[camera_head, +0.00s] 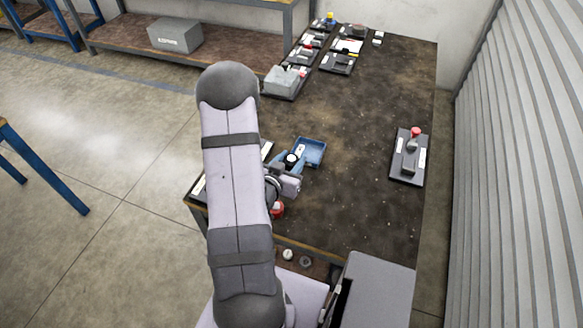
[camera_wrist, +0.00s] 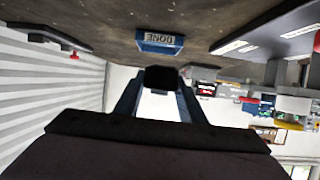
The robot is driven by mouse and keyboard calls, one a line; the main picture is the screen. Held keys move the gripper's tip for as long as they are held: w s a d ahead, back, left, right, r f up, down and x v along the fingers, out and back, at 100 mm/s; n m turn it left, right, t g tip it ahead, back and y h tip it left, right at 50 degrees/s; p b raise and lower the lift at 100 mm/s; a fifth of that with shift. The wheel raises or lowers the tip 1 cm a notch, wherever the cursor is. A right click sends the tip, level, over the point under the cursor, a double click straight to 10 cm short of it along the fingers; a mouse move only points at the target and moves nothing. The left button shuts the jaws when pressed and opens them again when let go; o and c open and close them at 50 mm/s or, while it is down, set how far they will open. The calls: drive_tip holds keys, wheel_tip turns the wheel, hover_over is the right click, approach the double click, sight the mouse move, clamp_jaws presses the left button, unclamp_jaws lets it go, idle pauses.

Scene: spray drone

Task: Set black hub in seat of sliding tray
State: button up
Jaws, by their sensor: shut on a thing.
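My gripper (camera_head: 287,163) has blue fingers and is above the near left part of the dark table. It is shut on the black hub (camera_head: 291,157), a small dark piece at the fingertips. In the wrist view the black hub (camera_wrist: 160,79) is between the two finger ends (camera_wrist: 158,98). A dark fixture with white label strips lies at the table's left edge (camera_head: 199,187), partly hidden by my arm; it may hold the sliding tray, but I cannot tell. The seat is not clearly visible.
A blue bin (camera_head: 311,151), marked DONE in the wrist view (camera_wrist: 160,42), stands just beyond my gripper. A dark plate with a red-knobbed lever (camera_head: 409,158) is at the right. Several small fixtures (camera_head: 335,63) stand at the far end. The table's middle is clear.

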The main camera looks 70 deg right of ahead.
drive_tip(key=shift+r, duration=1.1)
